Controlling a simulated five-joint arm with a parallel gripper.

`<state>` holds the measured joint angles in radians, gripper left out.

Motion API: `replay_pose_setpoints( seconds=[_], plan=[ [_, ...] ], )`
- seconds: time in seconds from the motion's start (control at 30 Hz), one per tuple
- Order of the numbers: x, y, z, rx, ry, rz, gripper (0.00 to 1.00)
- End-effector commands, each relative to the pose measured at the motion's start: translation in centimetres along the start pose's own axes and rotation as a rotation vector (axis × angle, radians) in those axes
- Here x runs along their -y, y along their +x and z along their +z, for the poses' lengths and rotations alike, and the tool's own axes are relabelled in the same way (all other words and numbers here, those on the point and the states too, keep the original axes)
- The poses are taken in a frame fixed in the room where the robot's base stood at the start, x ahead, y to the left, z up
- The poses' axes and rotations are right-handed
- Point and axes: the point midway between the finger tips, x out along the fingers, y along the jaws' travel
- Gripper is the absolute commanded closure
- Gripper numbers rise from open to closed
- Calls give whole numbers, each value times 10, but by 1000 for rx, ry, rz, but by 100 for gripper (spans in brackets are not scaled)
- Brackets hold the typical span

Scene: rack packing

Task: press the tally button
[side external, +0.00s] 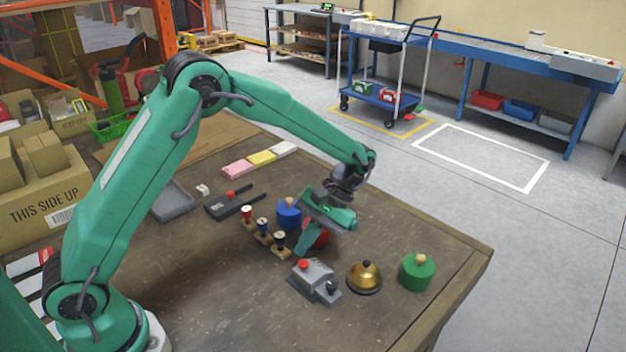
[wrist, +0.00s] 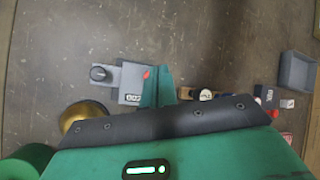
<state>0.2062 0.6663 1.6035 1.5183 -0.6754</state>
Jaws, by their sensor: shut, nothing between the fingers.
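The tally counter (side external: 317,275) is a grey stepped box on the table, with a red piece at one end and a black round button (side external: 330,288) on its lower step. In the wrist view the counter (wrist: 131,82) shows a number window that seems to read 002, and the black button (wrist: 98,73) is at its left end. My gripper (side external: 303,248) is shut and empty, pointing down behind the counter's red end. In the wrist view its green fingers (wrist: 160,80) are just right of the counter, away from the black button. Whether they touch the counter cannot be told.
A brass bell (side external: 364,278) and a green round pot (side external: 417,272) stand right of the counter. Stamps in a wooden rack (side external: 264,238), a blue pot (side external: 288,214) and a partly hidden red pot (side external: 321,239) are close by. The front table area is clear.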

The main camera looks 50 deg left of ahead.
Motion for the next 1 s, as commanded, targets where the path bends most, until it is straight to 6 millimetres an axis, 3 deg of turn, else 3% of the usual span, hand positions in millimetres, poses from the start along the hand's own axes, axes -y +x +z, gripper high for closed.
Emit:
replay_pose_setpoints(
  seconds=[0.5,1.0],
  plan=[
    [13,-29,17,-3,0,2,100],
    [16,-33,20,-1,0,0,100]
  ],
)
